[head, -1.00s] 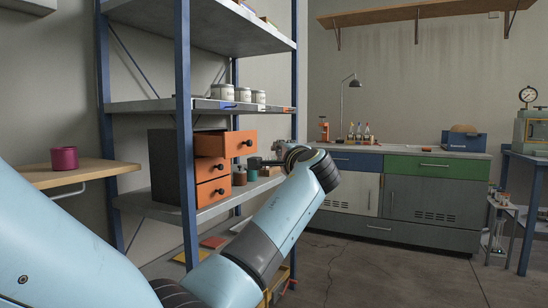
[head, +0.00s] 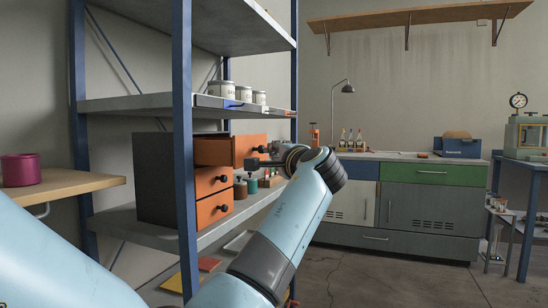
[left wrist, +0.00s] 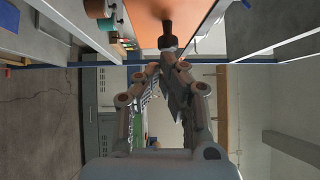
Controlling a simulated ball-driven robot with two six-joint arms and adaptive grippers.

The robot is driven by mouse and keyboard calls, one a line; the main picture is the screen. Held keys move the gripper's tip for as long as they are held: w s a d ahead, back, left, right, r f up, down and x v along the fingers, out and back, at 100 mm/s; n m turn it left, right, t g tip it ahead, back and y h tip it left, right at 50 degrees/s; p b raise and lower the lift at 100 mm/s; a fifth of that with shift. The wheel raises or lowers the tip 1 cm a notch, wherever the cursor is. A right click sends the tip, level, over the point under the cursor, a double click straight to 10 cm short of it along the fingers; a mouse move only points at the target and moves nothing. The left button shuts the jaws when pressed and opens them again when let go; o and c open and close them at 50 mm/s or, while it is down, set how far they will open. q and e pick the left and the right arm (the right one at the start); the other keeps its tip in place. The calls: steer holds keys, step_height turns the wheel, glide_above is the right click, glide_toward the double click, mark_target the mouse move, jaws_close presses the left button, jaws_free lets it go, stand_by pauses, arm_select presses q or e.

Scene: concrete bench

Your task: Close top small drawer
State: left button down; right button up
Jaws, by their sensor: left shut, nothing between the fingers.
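A dark cabinet (head: 160,180) with small orange-fronted drawers stands on the middle shelf of the rack. Its top small drawer (head: 244,146) is pulled out, and the two drawers below (head: 212,181) look shut. The top drawer's front (left wrist: 205,30) and its black knob (left wrist: 168,38) fill the upper middle of the left wrist view. My left gripper (head: 252,163) is shut and empty, close to the drawer front near its lower edge in the head view. In the left wrist view its fingertips (left wrist: 168,60) lie just below the knob; I cannot tell whether they touch it. My right gripper is out of view.
A blue rack post (head: 182,120) stands left of the drawers. Small jars (head: 246,186) sit on the shelf beside the cabinet, behind my gripper. White cans (head: 222,90) stand on the shelf above. A magenta pot (head: 20,170) is on a wooden side table.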

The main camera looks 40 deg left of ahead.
mark_target(222, 151)
arm_select(q)
steer(key=s+a+p, duration=0.1)
steer(key=a, duration=0.2)
steer(key=a+p, duration=0.2)
steer(key=a, duration=0.2)
steer(key=s+a+p, duration=0.1)
steer(key=a, duration=0.2)
steer(key=shift+s+a+r+p, duration=0.25)
steer(key=shift+s+a+p, duration=0.1)
steer(key=shift+a, duration=0.05)
steer(key=shift+a+f, duration=0.1)
steer(key=shift+a, duration=0.15)
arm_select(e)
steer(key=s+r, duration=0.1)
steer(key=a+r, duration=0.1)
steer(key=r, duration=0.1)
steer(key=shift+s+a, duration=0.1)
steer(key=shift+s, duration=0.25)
arm_select(q)
steer(key=shift+f, duration=0.15)
